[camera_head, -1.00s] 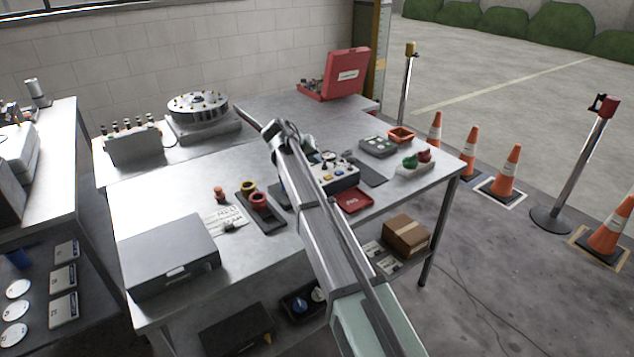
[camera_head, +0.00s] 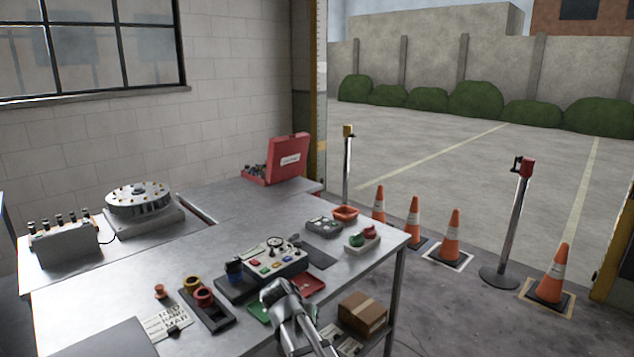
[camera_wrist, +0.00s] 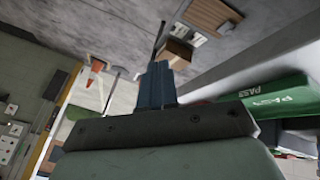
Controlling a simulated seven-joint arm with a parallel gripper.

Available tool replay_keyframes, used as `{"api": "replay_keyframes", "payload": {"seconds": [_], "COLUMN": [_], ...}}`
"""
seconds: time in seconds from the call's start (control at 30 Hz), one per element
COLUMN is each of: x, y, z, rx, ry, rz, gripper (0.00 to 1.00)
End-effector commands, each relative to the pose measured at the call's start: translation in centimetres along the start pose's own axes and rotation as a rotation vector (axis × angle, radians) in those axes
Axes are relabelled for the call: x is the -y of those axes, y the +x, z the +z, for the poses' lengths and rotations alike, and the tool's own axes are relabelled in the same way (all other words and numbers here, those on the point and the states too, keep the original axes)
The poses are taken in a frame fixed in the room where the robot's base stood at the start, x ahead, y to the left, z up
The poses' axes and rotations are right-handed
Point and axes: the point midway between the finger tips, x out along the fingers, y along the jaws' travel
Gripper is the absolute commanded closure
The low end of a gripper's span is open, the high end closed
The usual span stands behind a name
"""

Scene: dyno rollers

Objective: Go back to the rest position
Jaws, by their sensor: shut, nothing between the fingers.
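My gripper (camera_wrist: 157,82) shows in the wrist view with its two fingers together and nothing between them. It is off the table, with the green PASS tray (camera_wrist: 275,98) to its right and the grey floor beyond. In the head view my arm comes up from the bottom edge at the table's front. My fingertips cannot be made out there. The arm partly covers the green tray (camera_head: 258,312) and stands in front of the red tray (camera_head: 309,284).
On the metal table (camera_head: 215,250) are a control box (camera_head: 276,262), a dark holder with coloured rings (camera_head: 207,310) and a red-and-green button piece (camera_head: 362,238). A cardboard box (camera_head: 362,312) sits on the lower shelf. Traffic cones (camera_head: 452,235) stand right, on open floor.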

Motion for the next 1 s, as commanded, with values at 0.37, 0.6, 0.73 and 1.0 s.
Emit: {"api": "replay_keyframes", "payload": {"seconds": [0.37, 0.6, 0.73, 1.0], "x": [-2.7, -4.7, -5.9, -8.3], "y": [11.8, 17.7, 20.3, 24.6], "z": [9.5, 16.3, 20.2, 28.8], "rx": [0.212, 0.345, 0.419, 0.568], "ry": [-0.107, -0.161, -0.186, -0.223], "rz": [0.003, -0.015, -0.030, -0.074], "gripper": [1.00, 1.00, 1.00, 1.00]}}
